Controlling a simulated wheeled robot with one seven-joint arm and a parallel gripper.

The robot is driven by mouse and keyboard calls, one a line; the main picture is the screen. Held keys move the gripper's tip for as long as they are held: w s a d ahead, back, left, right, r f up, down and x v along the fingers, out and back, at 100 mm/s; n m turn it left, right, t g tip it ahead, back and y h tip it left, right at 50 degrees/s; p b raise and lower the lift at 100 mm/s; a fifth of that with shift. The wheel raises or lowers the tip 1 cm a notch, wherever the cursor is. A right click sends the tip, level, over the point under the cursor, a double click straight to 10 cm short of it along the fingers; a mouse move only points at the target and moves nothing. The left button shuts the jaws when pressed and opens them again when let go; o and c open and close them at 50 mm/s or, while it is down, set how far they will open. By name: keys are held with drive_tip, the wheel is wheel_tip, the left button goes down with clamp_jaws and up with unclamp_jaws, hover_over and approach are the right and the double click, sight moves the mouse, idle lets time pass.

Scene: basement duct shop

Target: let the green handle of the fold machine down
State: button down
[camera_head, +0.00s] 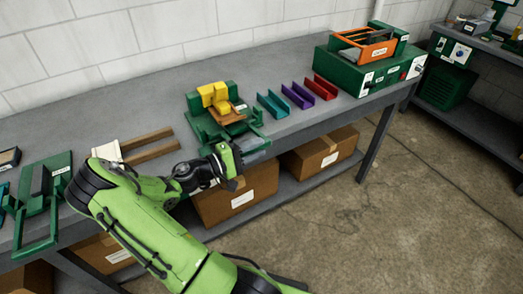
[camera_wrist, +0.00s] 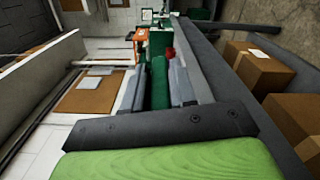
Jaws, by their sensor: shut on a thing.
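The fold machine (camera_head: 194,104) stands mid-bench in the head view, a green body with yellow blocks (camera_head: 213,96) and an orange-brown piece on top. My gripper (camera_head: 257,149) is at its front side, low, close to the bench edge. In the wrist view my gripper (camera_wrist: 160,88) has its two grey fingers closed on a green bar, the green handle (camera_wrist: 158,80), which runs away between them. In the head view the arm and fingers hide most of the held part, so the handle's exact angle cannot be told.
Blue, purple and red channel pieces (camera_head: 298,95) lie right of the machine. A green box with an orange frame (camera_head: 365,60) stands farther right. Wooden strips (camera_head: 150,139) and another green device (camera_head: 60,170) are at left. Cardboard boxes (camera_head: 320,152) sit on the lower shelf.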

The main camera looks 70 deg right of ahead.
drive_tip(key=shift+f+m+b, duration=0.5)
drive_tip(key=shift+f+b, duration=0.6)
drive_tip(key=shift+f, duration=0.95)
drive_tip(key=c, duration=1)
unclamp_jaws()
drive_tip(key=p+v, duration=0.2)
drive_tip(key=v, duration=1.4)
